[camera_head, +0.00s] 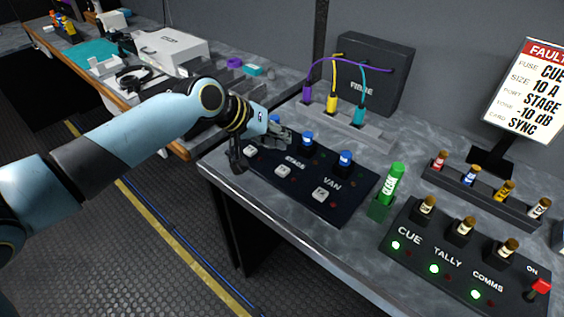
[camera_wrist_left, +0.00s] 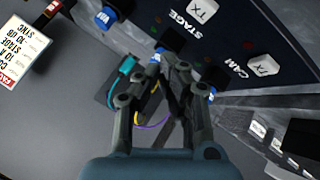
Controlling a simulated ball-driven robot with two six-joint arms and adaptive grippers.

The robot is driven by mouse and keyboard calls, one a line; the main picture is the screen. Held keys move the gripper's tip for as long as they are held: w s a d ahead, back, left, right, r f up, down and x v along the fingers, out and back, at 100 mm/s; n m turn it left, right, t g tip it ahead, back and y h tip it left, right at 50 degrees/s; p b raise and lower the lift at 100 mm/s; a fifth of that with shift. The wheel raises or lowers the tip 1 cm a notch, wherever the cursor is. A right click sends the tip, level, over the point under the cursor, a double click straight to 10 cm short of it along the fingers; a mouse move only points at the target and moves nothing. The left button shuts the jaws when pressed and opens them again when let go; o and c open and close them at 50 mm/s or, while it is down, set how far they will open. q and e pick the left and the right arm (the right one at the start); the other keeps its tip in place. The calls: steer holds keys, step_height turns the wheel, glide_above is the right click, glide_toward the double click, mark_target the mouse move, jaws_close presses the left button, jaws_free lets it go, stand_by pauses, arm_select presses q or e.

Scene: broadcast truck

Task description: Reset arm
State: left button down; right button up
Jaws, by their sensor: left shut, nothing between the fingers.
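My left arm comes in from the left in the head view. Its gripper (camera_head: 280,137) is over the far left part of the black patch panel (camera_head: 330,181), close to its blue-capped plugs. The left wrist view shows the gripper's fingers (camera_wrist_left: 178,72) drawn together with nothing held. The panel (camera_wrist_left: 235,28) shows there with STAGE and CAM lettering and white TX keys. A blue plug (camera_head: 308,139) and another blue plug (camera_head: 345,160) stand in the panel. Whether the fingertips touch the nearest plug, I cannot tell. My right gripper is not in view.
A green tube (camera_head: 393,182) stands right of the panel. The CUE/TALLY/COMMS board (camera_head: 460,262) has lit green lamps and a red switch (camera_head: 540,287). Behind are a rack of fuses (camera_head: 480,196), a black box (camera_head: 372,72) with coloured cables and a FAULT sign (camera_head: 527,90).

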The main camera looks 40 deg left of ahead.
arm_select(q)
steer(key=shift+s+f, duration=0.1)
stand_by(0.3)
steer(key=s+d+m+g+y, duration=0.15)
steer(key=s+d+m, duration=0.3)
steer(key=s, duration=0.75)
steer(key=s+r+g+y, duration=0.2)
steer(key=s+r, duration=0.1)
steer(key=s, duration=0.4)
steer(key=s+r+g+y, duration=0.1)
steer(key=s+r, duration=0.2)
steer(key=s, duration=0.4)
step_height(320, 180, down, 34)
steer(key=s+a+f+g+b, duration=0.1)
steer(key=s+a+g+b, duration=0.15)
steer(key=b, duration=0.65)
steer(key=s+f+b, duration=0.4)
steer(key=s+f, duration=0.5)
steer(key=f, duration=0.3)
steer(key=s+a+f+b, duration=0.1)
steer(key=s+f+b, duration=0.3)
steer(key=s+f, duration=0.5)
step_height(320, 180, down, 3)
steer(key=shift+s+a+f, duration=0.1)
steer(key=shift+s+a, duration=0.05)
steer(key=shift+a, duration=0.1)
